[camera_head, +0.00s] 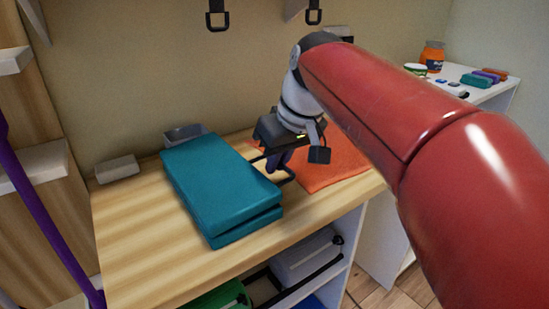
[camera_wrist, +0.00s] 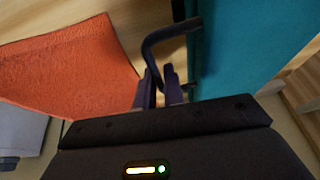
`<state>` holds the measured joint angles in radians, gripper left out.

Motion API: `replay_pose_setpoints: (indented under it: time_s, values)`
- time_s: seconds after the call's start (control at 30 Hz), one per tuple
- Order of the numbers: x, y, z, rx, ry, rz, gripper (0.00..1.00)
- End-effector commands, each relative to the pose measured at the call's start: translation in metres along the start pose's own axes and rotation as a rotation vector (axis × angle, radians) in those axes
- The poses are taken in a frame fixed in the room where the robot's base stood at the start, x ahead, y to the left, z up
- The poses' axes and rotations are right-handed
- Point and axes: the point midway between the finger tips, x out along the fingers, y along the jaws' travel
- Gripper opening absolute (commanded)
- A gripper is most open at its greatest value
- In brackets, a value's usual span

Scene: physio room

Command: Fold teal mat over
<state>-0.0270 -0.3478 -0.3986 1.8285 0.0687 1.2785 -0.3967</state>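The teal mat (camera_head: 215,182) lies on the wooden bench top as a thick slab. Two layers show at its near end, with a narrow gap between them, so it looks folded over. A black bent handle (camera_head: 288,178) sticks out from its right side; it also shows in the wrist view (camera_wrist: 160,38), beside the teal mat (camera_wrist: 255,45). My gripper (camera_head: 278,163) is at the mat's right edge, pointing down. In the wrist view its purple fingers (camera_wrist: 160,92) are close together, with the handle's bar between them. The exact contact is partly hidden.
An orange towel (camera_head: 335,165) lies right of the mat. A grey bin (camera_head: 185,133) and a pale block (camera_head: 117,168) stand behind and left. The bench top's left front is clear. Bins fill the shelf below. A white side table (camera_head: 490,90) holds small items.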

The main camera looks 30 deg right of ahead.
Motion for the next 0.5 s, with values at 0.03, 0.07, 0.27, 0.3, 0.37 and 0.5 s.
replay_pose_setpoints:
  time_s: [0.03, 0.07, 0.27, 0.3, 0.37, 0.5]
  values:
    - [0.0, 0.0, 0.0, 0.0, 0.0, 0.0, 0.16]
    - [0.0, 0.0, 0.0, 0.0, 0.0, 0.0, 0.16]
    - [0.0, 0.0, 0.0, 0.0, 0.0, 0.0, 0.16]
    - [-0.001, 0.0, 0.0, 0.0, 0.001, 0.0, 0.16]
    - [-0.005, 0.0, -0.001, 0.0, 0.002, 0.0, 0.16]
    - [-0.025, 0.0, -0.001, 0.0, 0.004, 0.001, 0.16]
